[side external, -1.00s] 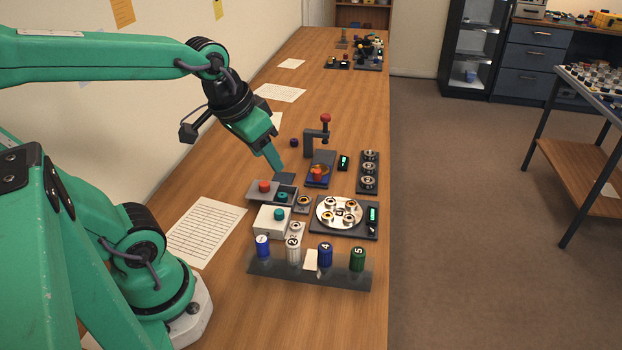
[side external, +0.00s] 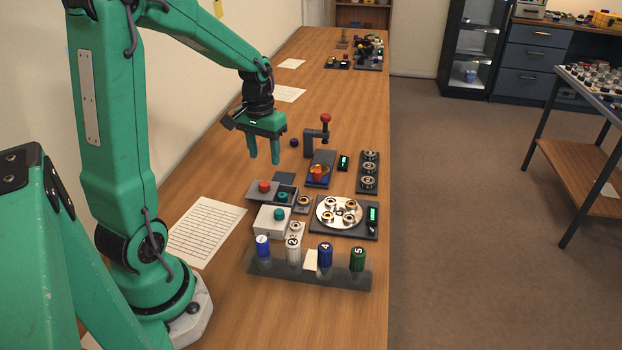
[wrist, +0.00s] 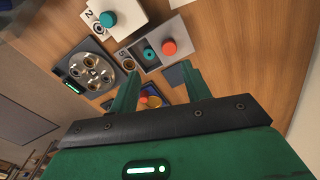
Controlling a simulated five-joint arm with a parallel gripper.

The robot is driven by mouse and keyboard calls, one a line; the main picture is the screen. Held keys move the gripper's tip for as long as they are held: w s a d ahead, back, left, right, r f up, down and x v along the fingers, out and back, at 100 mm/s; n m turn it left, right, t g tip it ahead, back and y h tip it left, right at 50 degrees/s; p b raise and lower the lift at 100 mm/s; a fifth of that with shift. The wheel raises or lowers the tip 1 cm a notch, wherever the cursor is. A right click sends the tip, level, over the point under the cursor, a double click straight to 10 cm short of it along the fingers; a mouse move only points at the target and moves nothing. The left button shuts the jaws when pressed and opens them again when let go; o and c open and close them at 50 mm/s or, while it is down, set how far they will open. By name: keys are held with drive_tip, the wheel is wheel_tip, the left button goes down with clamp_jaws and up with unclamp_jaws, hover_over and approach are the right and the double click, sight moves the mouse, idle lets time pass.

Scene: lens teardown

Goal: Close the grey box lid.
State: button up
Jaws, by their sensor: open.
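The grey box (side external: 287,205) stands on the bench with its lid (side external: 256,193) shifted to the left, so part of the inside shows. The lid carries a red knob (side external: 264,186). A teal round part (side external: 282,196) sits in the uncovered part. My gripper (side external: 264,160) is open and empty, fingers down, above the bench and beyond the box. Its two fingers also show in the wrist view (wrist: 158,72), apart from the knob.
A white box (side external: 270,222) with a teal knob stands in front of the grey box. A round tray of rings (side external: 340,212) is to the right. A dark plate (side external: 285,178) lies just behind. A stand with a red knob (side external: 318,140) is farther back. Numbered bottles (side external: 325,255) line the front.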

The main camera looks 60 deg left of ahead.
sight(264, 184)
drive_tip(key=shift+a+f, duration=0.95)
drive_tip(key=shift+f, duration=0.05)
drive_tip(key=shift+f, duration=3.85)
clamp_jaws()
